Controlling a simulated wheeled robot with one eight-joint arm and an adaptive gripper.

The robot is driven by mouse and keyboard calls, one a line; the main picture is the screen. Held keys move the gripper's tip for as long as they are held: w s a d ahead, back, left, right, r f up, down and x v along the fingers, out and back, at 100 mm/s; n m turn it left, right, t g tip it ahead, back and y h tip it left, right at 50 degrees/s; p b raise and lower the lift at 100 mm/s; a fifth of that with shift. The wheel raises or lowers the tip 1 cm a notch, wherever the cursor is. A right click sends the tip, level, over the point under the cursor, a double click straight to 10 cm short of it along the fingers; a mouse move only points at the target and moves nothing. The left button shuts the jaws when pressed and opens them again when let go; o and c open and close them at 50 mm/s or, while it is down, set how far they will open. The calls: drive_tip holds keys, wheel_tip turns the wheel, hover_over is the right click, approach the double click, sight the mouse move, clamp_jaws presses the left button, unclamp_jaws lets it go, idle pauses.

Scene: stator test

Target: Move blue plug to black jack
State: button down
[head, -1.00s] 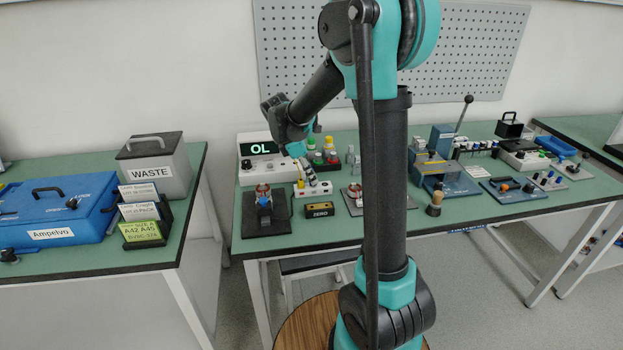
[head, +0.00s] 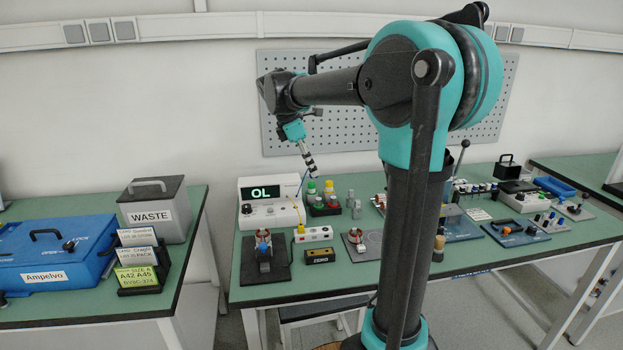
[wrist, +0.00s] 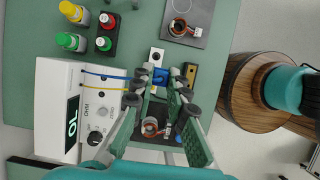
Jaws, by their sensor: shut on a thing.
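My gripper (head: 311,168) hangs in the air above the bench, left of my arm column. In the wrist view my gripper (wrist: 161,79) is shut on the blue plug (wrist: 160,75), held between the fingertips. A blue cable (wrist: 108,77) runs from the meter to the plug. The white socket block (head: 314,233) stands on the bench below and has dark round openings; one dark opening (wrist: 156,57) shows just past the plug in the wrist view. I cannot tell which opening is the black jack. The plug is too small to make out in the head view.
The white meter (head: 271,203) reads OL. A yellow cable (wrist: 105,88) runs beside the blue one.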

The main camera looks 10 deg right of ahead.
drive_tip(key=shift+r, duration=0.2)
idle(0.3)
hover_over(328, 229)
drive_tip(key=a, duration=0.1)
drive_tip(key=shift+s+a, duration=0.1)
drive_tip(key=shift+a, duration=0.15)
drive_tip(key=shift+f, duration=0.15)
drive_tip(key=shift+f, duration=8.65)
drive_tip(key=shift+f, duration=1.15)
